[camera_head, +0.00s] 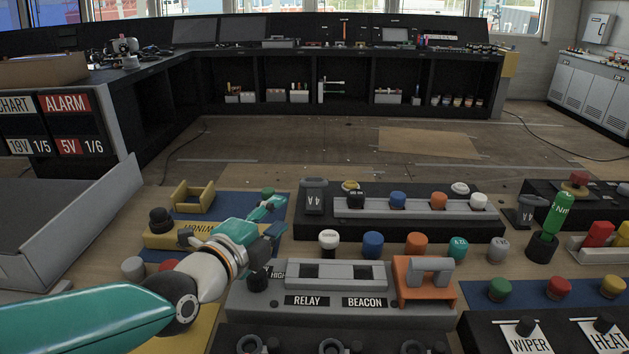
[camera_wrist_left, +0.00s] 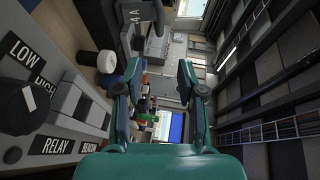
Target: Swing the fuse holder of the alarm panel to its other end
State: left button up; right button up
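The only alarm label I can read is the red ALARM sign (camera_head: 67,104) at the left; no panel on the bench shows that name. A dark grey block marked 4A (camera_head: 313,196), which looks like a fuse holder, stands at the left end of a black panel (camera_head: 420,223). It also shows at the top of the left wrist view (camera_wrist_left: 130,24). A second 4A block (camera_head: 525,211) is at the right. My left gripper (camera_head: 277,217) is open and empty, left of and nearer than the first block. Its spread fingers (camera_wrist_left: 160,88) show in the left wrist view. My right gripper is out of view.
The RELAY and BEACON panel (camera_head: 305,312) with an orange bracket (camera_head: 426,292) is in front. Several knobs, including a white one (camera_head: 328,241), stand between the panels. A yellow panel (camera_head: 168,240) lies beneath my left arm. A grey tray (camera_head: 88,222) is at the left.

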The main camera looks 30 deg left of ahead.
aim_at(309, 186)
pick_arm(q)
jog(key=w+a, duration=0.1)
jog(key=w, duration=0.4)
jog(key=w+f, duration=0.1)
jog(key=w, duration=0.4)
jog(key=w+a+f, duration=0.1)
jog(key=w, duration=0.4)
jog(key=shift+a+f+p, duration=0.1)
jog(key=shift+a+p, duration=0.2)
jog(key=shift+a, duration=0.05)
grip_shut()
jog(key=shift+a+f, duration=0.1)
jog(key=shift+a, duration=0.1)
jog(key=shift+d, duration=0.15)
jog(key=shift+p, duration=0.45)
